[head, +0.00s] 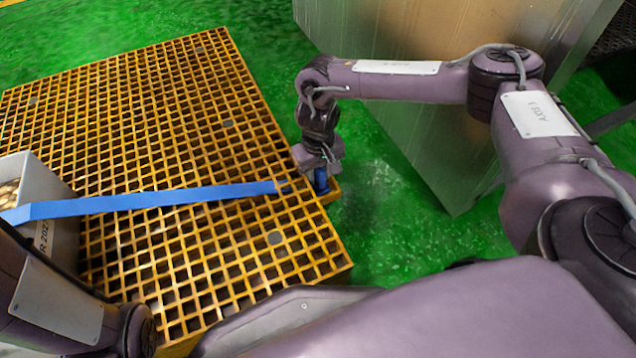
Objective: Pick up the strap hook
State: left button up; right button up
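A blue strap (160,201) runs across the yellow grating platform (160,130) from the left edge of the view to the platform's right edge. A small blue piece (321,181) shows at that edge, right under my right gripper (319,168); it may be the strap's end or hook, but I cannot tell. The hook itself is not clearly visible. My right gripper points down at the platform edge, close to or touching the blue piece. Its fingers are too small and covered to tell whether they are open. My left arm shows at the lower left, with its gripper out of view.
A white box (37,190) with round tan contents stands on the platform at the left, by the strap. A large metal-sided cabinet or crate (430,130) stands behind and right of my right arm. Green floor (385,225) lies clear between it and the platform.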

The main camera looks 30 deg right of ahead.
grip_shut()
jog(key=shift+r, duration=0.1)
